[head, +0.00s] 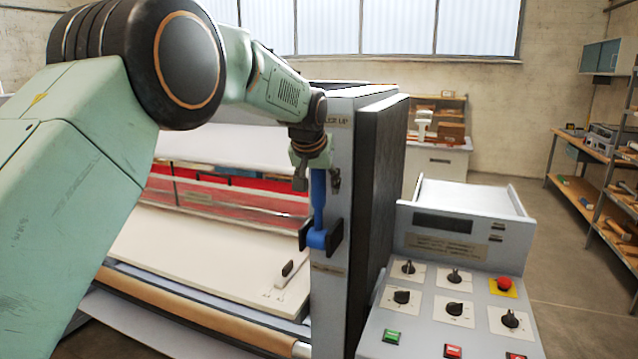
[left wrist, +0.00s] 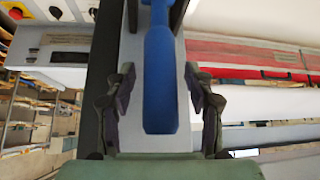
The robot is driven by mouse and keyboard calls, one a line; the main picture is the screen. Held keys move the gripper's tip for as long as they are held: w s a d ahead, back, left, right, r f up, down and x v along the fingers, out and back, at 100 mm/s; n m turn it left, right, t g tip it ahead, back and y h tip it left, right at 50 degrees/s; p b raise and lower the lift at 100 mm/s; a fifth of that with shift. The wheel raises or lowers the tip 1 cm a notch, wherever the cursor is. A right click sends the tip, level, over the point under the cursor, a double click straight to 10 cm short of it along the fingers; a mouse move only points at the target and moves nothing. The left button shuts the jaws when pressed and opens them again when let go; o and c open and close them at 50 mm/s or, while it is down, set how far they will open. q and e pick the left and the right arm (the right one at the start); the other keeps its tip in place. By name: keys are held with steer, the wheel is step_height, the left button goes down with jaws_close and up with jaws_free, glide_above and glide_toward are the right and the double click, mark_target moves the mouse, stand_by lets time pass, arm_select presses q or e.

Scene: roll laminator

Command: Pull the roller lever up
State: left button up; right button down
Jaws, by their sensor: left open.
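The blue roller lever (head: 318,205) is on the front of the grey end housing of the laminator. It stands upright from a blue hub (head: 317,239) in a dark bracket. A plate ending in "UP" (head: 337,121) is near the housing's top, partly hidden by my arm. My left gripper (head: 317,182) is at the lever's upper end. In the left wrist view its two dark fingers (left wrist: 162,95) are open, one on each side of the blue handle (left wrist: 160,75), with gaps on both sides. My right gripper is not in view.
A control panel (head: 455,290) with knobs, buttons and a red stop button (head: 504,284) stands right of the housing. The laminator's feed table (head: 200,250) and red bar (head: 230,195) are to the left. Shelves (head: 600,190) stand at the far right, with clear floor before them.

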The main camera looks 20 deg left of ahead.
arm_select(q)
steer(key=v, duration=1.2)
steer(key=shift+d, duration=0.1)
